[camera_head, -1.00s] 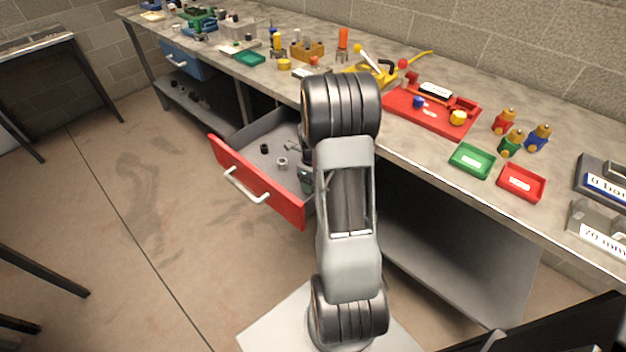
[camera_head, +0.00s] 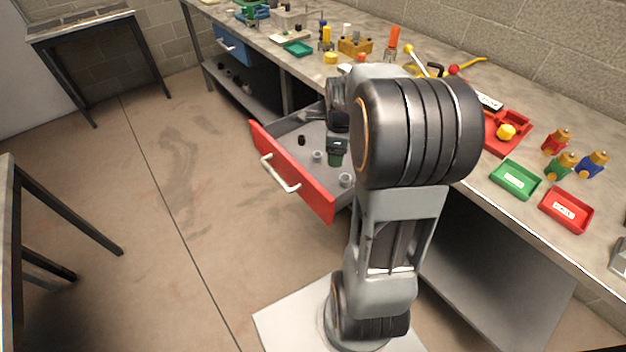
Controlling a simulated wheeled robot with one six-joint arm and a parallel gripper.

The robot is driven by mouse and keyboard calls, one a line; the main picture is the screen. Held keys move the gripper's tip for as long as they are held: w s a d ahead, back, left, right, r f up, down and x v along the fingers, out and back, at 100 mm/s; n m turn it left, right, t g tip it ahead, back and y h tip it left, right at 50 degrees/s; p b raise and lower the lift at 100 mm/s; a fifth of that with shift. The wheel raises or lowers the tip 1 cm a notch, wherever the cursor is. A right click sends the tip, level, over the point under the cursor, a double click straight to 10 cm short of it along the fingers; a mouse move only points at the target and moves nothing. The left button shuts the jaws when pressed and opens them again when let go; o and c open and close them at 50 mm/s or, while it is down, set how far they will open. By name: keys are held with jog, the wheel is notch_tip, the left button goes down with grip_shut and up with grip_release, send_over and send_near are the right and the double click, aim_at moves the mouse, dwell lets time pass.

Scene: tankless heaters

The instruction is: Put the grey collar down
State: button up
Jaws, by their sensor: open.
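The open red-fronted drawer (camera_head: 290,172) holds small ring-like parts on its grey floor. One grey collar (camera_head: 345,180) lies near the front right corner, and another grey collar (camera_head: 317,155) lies nearer the middle. I cannot tell which of the two the task means. My gripper (camera_head: 335,158) is over the drawer, pointing down, behind and between the two collars. It is open, and I see nothing held in it. Its fingertips are small and partly unclear in this view.
A small black part (camera_head: 301,139) also sits in the drawer. The workbench (camera_head: 590,235) carries a green tray (camera_head: 515,179), a red tray (camera_head: 566,210) and several coloured figures. My arm hides part of the bench and the drawer's right side. The floor left of the drawer is clear.

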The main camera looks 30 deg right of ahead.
jog(key=s+a+r+n, duration=0.1)
jog(key=s+a+n, duration=0.2)
jog(key=a+n, duration=0.2)
jog(key=s+a+r+n+t, duration=0.1)
jog(key=s+a+n, duration=0.3)
jog(key=n, duration=0.8)
jog(key=s+a+r+n+t, duration=0.1)
jog(key=s+a+r+n, duration=0.1)
jog(key=a+n, duration=0.4)
jog(key=s+n, duration=0.1)
jog(key=n, duration=0.1)
jog(key=shift+s+a+n, duration=0.3)
jog(key=shift+s+a, duration=0.05)
jog(key=shift+a, duration=0.05)
